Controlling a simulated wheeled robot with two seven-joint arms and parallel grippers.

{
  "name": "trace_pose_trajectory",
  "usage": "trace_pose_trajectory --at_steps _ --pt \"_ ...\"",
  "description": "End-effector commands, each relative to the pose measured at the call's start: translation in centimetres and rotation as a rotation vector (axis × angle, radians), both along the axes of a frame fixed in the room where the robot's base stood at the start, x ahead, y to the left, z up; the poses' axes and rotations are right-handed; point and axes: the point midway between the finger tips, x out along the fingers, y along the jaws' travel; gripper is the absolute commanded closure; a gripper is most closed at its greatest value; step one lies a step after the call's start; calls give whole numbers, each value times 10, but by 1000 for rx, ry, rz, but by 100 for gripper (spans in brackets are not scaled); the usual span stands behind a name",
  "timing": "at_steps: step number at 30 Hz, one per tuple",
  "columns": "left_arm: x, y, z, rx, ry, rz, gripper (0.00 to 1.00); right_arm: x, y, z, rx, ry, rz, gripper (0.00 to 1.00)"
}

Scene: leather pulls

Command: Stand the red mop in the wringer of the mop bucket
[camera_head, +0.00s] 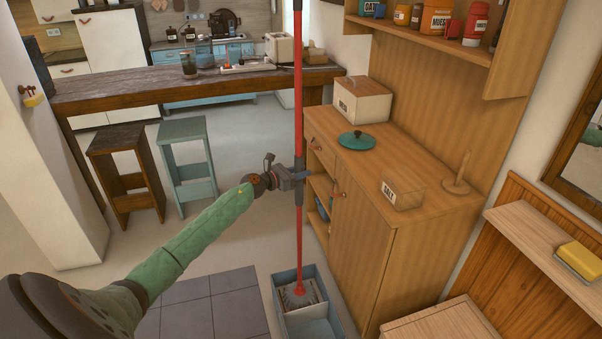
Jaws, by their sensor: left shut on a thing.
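The red mop (299,120) stands nearly upright in the middle of the view, its top running past the upper edge. My left gripper (299,181) is shut on the dark grip part of its handle. The mop's red lower end (299,289) is over or in the wringer (313,292) at the far part of the mop bucket (329,316); whether it touches the wringer I cannot tell. The bucket is blue-grey and stands on the floor, cut off by the bottom edge. My right gripper is not in view.
A wooden cabinet (400,239) stands close to the right of the mop and bucket, with a teal lid (356,140) on top. Dark tiles (222,303) lie left of the bucket. Two stools (187,160) stand by a counter (180,87) behind; the floor between is free.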

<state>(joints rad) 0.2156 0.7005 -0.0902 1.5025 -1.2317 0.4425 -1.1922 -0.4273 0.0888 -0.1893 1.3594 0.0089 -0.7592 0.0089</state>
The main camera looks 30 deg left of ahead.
Motion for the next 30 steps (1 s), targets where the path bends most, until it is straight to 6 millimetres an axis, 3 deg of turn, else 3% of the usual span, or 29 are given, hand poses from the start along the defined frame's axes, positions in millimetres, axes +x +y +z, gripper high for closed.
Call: trace_pose_trajectory --at_steps 10,11,14,20,27,30 --pt "0 -1 -6 0 3 0 100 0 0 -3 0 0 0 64" --pt "-1 -1 -6 0 3 0 69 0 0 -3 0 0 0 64" --pt "-1 -1 -6 0 3 0 49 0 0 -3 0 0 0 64" --pt "0 0 -5 0 2 0 47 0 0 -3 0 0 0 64" --pt "0 0 -5 0 3 0 4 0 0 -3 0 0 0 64" --pt "0 0 -5 0 2 0 0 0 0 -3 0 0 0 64"
